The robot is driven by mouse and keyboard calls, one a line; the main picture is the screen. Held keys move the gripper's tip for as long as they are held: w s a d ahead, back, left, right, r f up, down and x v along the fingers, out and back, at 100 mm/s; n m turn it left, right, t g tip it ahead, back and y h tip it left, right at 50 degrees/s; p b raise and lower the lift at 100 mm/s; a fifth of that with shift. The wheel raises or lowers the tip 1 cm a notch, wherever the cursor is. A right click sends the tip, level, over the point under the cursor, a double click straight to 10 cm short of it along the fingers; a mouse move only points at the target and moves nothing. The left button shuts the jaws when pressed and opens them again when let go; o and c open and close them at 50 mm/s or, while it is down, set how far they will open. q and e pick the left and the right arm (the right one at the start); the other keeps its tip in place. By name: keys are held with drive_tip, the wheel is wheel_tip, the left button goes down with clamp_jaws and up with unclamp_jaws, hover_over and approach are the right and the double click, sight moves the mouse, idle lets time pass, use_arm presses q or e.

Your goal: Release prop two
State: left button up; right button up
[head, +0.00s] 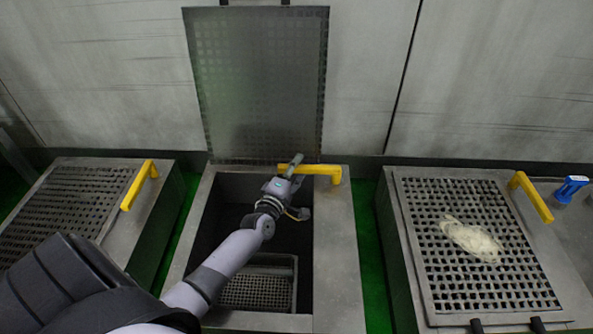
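The middle box (341,245) has its perforated lid (262,80) raised upright against the wall. A yellow prop (325,170) lies across the back right corner of this box, at the foot of the lid. My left gripper (303,189) is over the opening, just below the prop's left end. Its fingers look spread apart. The upper finger overlaps the prop's left end in the picture; I cannot tell if they touch. My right gripper is not in view.
A box on the left (110,235) and one on the right (405,240) have closed lids and yellow props (138,187) (530,197). Pale matter (470,240) lies on the right lid. A basket (255,292) sits inside the middle box.

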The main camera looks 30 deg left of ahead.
use_arm(q)
drive_tip(key=shift+c, duration=0.3)
clamp_jaws()
idle(0.6)
